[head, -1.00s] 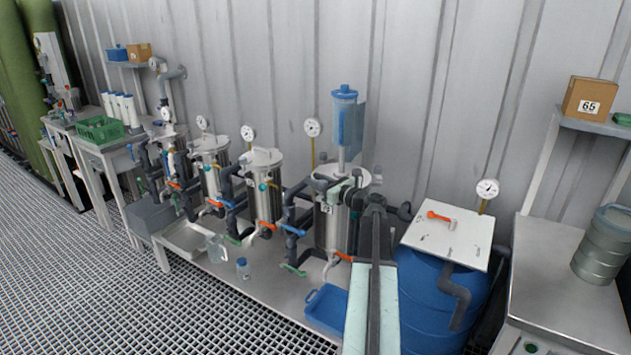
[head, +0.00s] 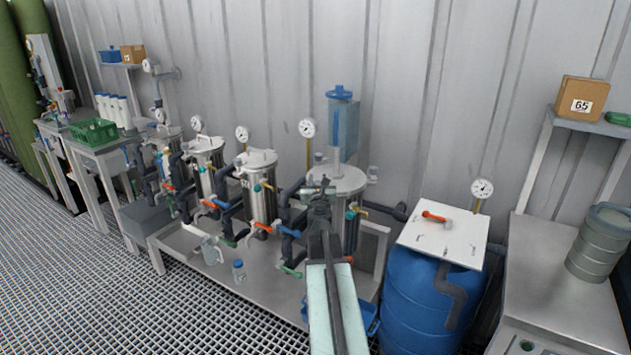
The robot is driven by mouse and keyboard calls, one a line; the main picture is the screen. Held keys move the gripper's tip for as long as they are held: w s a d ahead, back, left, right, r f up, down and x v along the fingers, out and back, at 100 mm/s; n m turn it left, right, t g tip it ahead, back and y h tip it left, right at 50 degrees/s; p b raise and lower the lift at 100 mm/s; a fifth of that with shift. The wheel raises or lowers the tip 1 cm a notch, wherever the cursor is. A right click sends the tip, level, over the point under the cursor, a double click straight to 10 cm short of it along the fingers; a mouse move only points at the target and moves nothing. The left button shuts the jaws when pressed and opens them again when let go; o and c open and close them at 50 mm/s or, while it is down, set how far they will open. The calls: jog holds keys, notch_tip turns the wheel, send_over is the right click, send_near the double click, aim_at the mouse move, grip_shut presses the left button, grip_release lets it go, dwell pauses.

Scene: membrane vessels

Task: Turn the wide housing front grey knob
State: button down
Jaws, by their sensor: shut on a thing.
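The wide housing (head: 352,181) is the broad steel vessel right of the centre, with a pale lid. Light grey knobs show on its rim, one at the right (head: 372,173) and one at the back left (head: 318,158). My gripper (head: 321,188) is at the front left of the lid's rim, seen from behind and above. It is shut on the front grey knob, which is mostly hidden behind the jaws. My forearm covers part of the vessel's front and the pipes below it.
Dark pipes (head: 290,187) and an orange-handled valve (head: 277,225) stand left. A blue barrel (head: 415,295) with a white square cover (head: 442,240) stands right. Narrower vessels (head: 258,182) line up at left.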

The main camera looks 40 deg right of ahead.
jog(key=m+g+h, duration=0.1)
jog(key=g, duration=0.1)
jog(key=m+g+h, duration=0.1)
jog(key=m+g, duration=0.1)
jog(key=m+g+h, duration=0.1)
jog(key=g+h, duration=0.1)
jog(key=shift+s+d+m, duration=0.25)
jog(key=shift+m, duration=0.05)
jog(key=shift+s+d+m+g+h, duration=0.1)
jog(key=shift+s+m+g+h, duration=0.15)
jog(key=shift+m+g, duration=0.6)
jog(key=shift+s+m+g+h, duration=0.2)
jog(key=shift+m+g, duration=0.3)
jog(key=shift+g, duration=0.65)
jog(key=shift+s+d+m+g+h, duration=0.15)
jog(key=shift+m+g+h, duration=0.1)
jog(key=shift+m+g, duration=0.6)
jog(key=shift+a+g, duration=0.1)
jog(key=shift+g, duration=0.25)
jog(key=c, duration=1.1)
grip_release()
jog(key=shift+s, duration=0.1)
jog(key=shift+o, duration=0.2)
jog(key=a, duration=0.7)
jog(key=shift+a, duration=0.4)
